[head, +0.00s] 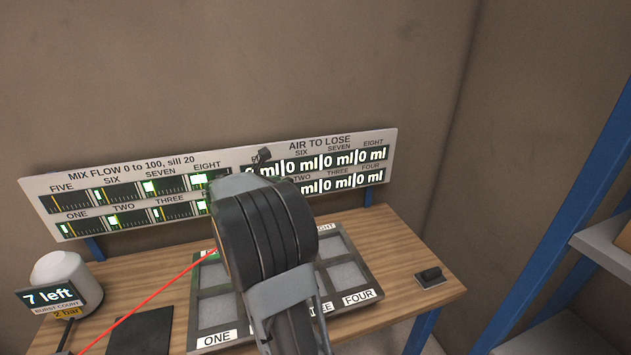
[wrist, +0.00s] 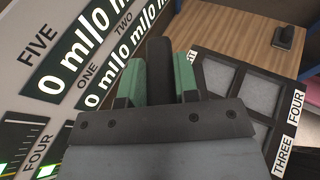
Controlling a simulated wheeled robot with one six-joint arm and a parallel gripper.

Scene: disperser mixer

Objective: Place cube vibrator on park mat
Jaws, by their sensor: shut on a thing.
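My gripper (wrist: 159,82) has green-padded fingers shut on a dark upright block, which I take to be the cube vibrator (wrist: 158,52). In the head view its small dark end (head: 264,154) shows above my arm, in front of the display board. My arm hides most of the gripper there. A plain dark flat mat (head: 142,336), likely the park mat, lies at the table's front left, with its near part cut off by the frame. The held block is up in the air, well to the right of this mat.
A tray of labelled square compartments (head: 213,310) stands mid-table, partly behind my arm. A white round device (head: 62,275) reading "7 left" stands at left. A small black block (head: 430,275) sits at right. The display board (head: 225,170) runs along the back. A red line crosses the table.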

